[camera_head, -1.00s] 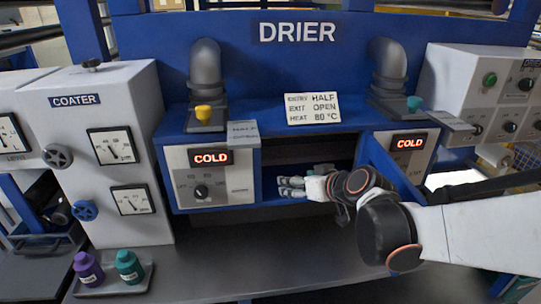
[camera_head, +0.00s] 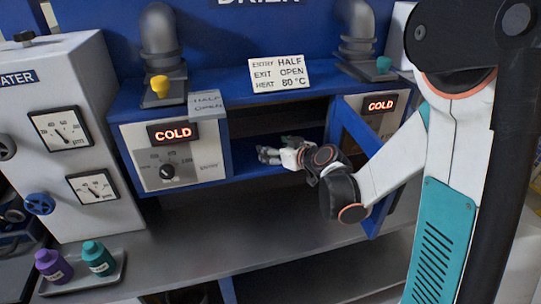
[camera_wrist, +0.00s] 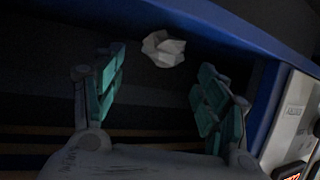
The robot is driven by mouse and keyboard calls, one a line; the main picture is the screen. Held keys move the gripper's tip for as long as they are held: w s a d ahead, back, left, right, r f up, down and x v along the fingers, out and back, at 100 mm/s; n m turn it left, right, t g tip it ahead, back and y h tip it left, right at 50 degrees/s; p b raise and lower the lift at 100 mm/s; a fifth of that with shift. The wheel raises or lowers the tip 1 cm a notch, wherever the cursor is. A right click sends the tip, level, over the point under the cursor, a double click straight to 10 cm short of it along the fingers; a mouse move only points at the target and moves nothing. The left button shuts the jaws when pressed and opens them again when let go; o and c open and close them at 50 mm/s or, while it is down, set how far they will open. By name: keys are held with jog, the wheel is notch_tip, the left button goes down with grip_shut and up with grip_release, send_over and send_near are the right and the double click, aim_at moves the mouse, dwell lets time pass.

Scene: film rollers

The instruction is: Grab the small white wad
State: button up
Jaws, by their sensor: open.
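The small white wad (camera_wrist: 163,48) is a crumpled pale lump in the wrist view. It lies on a dark surface beside a blue edge, past my fingertips and roughly between their lines. My gripper (camera_wrist: 155,88) is open, with its teal-padded fingers wide apart and nothing between them. In the head view my gripper (camera_head: 268,155) reaches into the dark opening of the blue drier (camera_head: 240,165). The wad cannot be made out in the head view.
A blue door (camera_head: 362,140) stands open to the right of the opening, close to my arm. A control box (camera_head: 172,155) reading COLD borders it on the left. Purple (camera_head: 53,265) and teal (camera_head: 98,257) bottles stand on a tray at lower left. The grey bench (camera_head: 250,235) is mostly clear.

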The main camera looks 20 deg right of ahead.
aim_at(271, 147)
jog(key=b+x, duration=0.1)
jog(key=x, duration=0.2)
jog(key=shift+w+f, duration=0.15)
jog(key=c, duration=0.8)
jog(key=shift+c, duration=0.3)
